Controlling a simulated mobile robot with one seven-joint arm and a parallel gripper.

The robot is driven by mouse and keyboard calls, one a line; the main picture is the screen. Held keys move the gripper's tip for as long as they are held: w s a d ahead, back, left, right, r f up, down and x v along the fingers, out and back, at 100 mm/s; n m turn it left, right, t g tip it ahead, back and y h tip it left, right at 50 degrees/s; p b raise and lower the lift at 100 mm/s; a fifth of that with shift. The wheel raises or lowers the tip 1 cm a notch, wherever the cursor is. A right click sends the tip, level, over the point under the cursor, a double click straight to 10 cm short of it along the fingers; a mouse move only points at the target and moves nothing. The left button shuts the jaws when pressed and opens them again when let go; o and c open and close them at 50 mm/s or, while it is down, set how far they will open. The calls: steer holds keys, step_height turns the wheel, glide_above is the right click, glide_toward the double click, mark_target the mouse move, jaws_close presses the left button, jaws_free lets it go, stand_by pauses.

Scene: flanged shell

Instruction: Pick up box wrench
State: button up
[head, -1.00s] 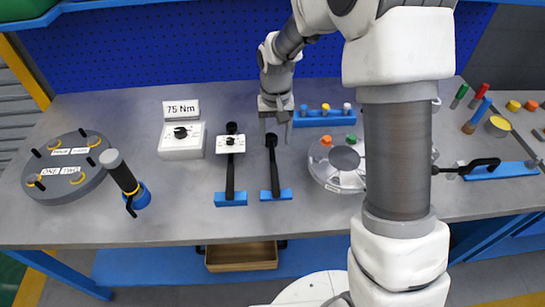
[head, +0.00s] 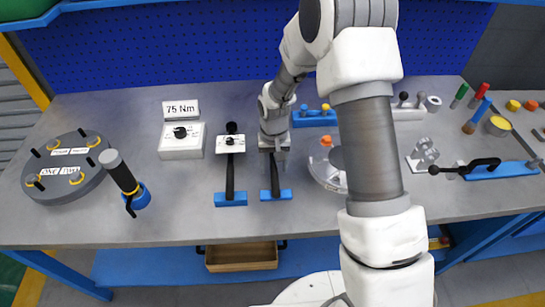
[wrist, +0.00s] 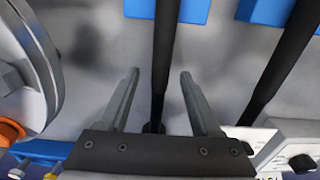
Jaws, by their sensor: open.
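The long black tool that I take for the box wrench (head: 275,180) lies on the grey bench, its near end at a blue block (head: 276,195). My gripper (head: 273,152) is over its far part and hides that end in the head view. In the wrist view, my gripper (wrist: 160,75) is open, with one finger on each side of the black shaft (wrist: 163,55). Gaps show between the shaft and both fingers. Whether the fingers are down at shaft height I cannot tell.
A similar black tool (head: 230,180) with a white dial box lies close on the left. A blue rack (head: 315,119) stands behind.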

mark_target(273, 166)
jaws_close()
steer(key=shift+r, duration=0.2)
stand_by(0.4)
steer(key=shift+r, duration=0.6)
step_height(273, 166, up, 3)
steer(key=shift+f, duration=0.1)
steer(key=d+r, duration=0.2)
steer(key=d, duration=0.2)
steer(key=d+r, duration=0.2)
steer(key=d, duration=0.1)
steer(key=d+r, duration=0.2)
steer(key=d, duration=0.2)
steer(key=shift+w+d+r, duration=0.15)
steer(key=shift+d+r, duration=0.2)
steer(key=c, duration=0.6)
jaws_free()
jaws_close()
